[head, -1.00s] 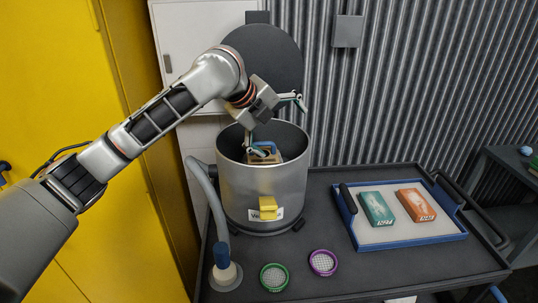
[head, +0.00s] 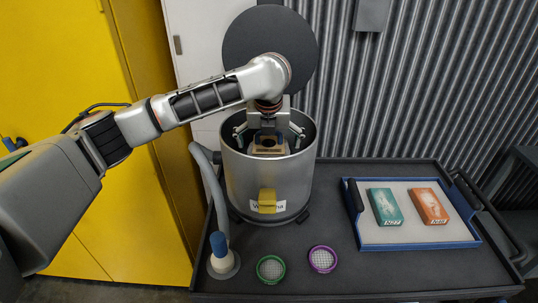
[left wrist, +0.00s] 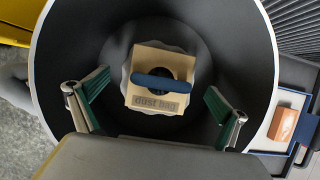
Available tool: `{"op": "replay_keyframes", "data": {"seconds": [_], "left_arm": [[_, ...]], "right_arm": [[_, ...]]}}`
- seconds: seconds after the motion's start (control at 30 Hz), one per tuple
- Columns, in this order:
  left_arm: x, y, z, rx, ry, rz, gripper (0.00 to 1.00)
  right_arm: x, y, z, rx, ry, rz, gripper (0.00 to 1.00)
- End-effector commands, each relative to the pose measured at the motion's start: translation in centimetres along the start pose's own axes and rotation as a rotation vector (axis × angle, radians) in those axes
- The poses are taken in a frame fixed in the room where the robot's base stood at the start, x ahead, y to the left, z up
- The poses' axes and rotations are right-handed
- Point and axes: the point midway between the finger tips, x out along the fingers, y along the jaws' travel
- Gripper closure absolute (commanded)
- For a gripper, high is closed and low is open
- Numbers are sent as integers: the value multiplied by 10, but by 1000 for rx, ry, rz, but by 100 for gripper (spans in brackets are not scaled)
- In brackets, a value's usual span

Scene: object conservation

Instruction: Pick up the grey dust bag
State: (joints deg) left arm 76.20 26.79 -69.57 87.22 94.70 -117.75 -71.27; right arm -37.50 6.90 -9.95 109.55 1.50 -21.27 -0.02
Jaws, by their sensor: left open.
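The dust bag (head: 268,151) sits inside the open metal canister (head: 268,185). It looks tan rather than grey, with a dark round opening, a blue bar handle (left wrist: 158,84) across it and a grey "dust bag" label (left wrist: 158,103). My left gripper (head: 268,136) is open and reaches down into the canister mouth from above. In the left wrist view its two green-padded fingers stand apart on either side of the bag, with gaps and no contact visible. The lower part of the bag is hidden by the canister wall in the head view. My right gripper is not in view.
The canister rim surrounds the fingers closely. A round dark lid (head: 240,45) stands up behind it. A blue tray (head: 354,228) with a teal box (head: 385,207) and an orange box (head: 429,206) lies right. Green (head: 271,269) and purple (head: 322,259) filters lie in front.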

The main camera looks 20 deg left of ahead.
Motion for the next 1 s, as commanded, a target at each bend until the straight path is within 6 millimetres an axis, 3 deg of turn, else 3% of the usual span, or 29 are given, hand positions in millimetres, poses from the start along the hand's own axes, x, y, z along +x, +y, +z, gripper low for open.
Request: {"op": "replay_keyframes", "data": {"seconds": [0.13, 0.4, 0.57, 0.6, 1.0], "left_arm": [[14, 0, 0, -1, 1, -1, 0], [16, 0, 0, 0, -2, -1, 0], [16, 0, 0, 0, -1, -1, 42], [16, 0, 0, -1, -1, -1, 44], [10, 0, 3, -2, -3, -2, 44]], "right_arm": [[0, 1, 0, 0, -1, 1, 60], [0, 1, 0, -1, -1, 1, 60], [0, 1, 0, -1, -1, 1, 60], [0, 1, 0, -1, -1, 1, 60], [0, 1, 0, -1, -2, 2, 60]]}}
